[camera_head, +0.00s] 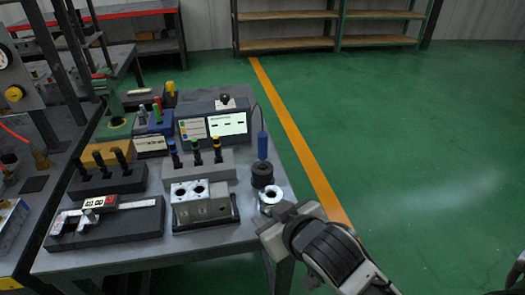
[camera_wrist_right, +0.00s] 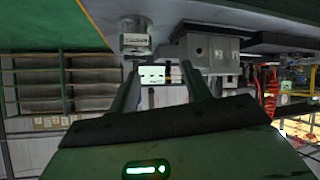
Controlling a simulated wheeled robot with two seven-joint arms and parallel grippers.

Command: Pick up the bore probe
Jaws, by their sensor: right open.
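The bore probe (camera_head: 263,146) has a blue handle and stands upright in a black round holder (camera_head: 262,175) at the table's right side. A dark cable runs from its top toward the gauge display unit (camera_head: 214,122). My right gripper (camera_head: 274,226) is open at the table's front right edge, nearer than the probe and apart from it. A silver ring (camera_head: 270,197) lies between them. In the right wrist view, the open fingers (camera_wrist_right: 160,78) have nothing between them; the ring (camera_wrist_right: 136,40) shows beyond. I cannot make out the probe there. My left gripper is not in view.
The metal valve block (camera_head: 201,202) stands left of the ring on a dark base. Behind it is a grey rack (camera_head: 198,162) of capped plugs. A caliper (camera_head: 100,205) lies on a dark pad at left. Green floor is open to the right.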

